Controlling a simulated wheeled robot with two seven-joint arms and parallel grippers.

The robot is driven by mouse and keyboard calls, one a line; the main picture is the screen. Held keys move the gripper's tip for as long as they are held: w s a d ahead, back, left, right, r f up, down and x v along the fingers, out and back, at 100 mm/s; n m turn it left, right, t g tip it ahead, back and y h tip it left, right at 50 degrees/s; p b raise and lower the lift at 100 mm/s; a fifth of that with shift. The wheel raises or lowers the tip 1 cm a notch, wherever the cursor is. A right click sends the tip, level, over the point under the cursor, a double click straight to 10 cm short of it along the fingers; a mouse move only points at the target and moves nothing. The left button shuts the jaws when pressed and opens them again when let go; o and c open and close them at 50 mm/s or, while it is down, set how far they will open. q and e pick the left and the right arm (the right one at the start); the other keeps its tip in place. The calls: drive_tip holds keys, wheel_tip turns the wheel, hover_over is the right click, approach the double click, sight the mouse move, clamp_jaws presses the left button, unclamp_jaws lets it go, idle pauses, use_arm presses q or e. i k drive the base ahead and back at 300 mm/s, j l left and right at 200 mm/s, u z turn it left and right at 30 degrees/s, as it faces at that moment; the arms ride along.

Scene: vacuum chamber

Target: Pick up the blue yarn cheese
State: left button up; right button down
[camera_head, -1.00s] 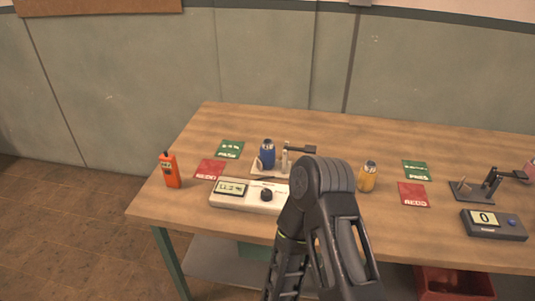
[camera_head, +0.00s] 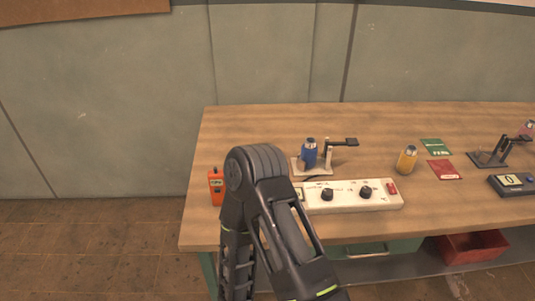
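The blue yarn cheese (camera_head: 310,153) stands upright on a small light stand with a dark-topped arm (camera_head: 345,142), near the left part of the wooden table. A yellow yarn cheese (camera_head: 407,159) stands upright on the table to its right. A pinkish one (camera_head: 527,128) is cut by the right picture edge. A dark bent link of my arm fills the lower middle and appears just left of the blue cheese in the picture. Neither gripper shows, so no hold can be seen.
A white panel with knobs (camera_head: 355,196) lies in front of the blue cheese. An orange handheld device (camera_head: 216,186) stands near the left table edge. Green (camera_head: 435,147) and red (camera_head: 444,170) cards and a grey meter (camera_head: 513,185) lie right. The table's back strip is clear.

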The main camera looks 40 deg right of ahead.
sight(309, 153)
drive_tip(key=i+j+z, duration=0.15)
drive_tip(key=j+z, duration=0.1)
drive_tip(key=z, duration=2.05)
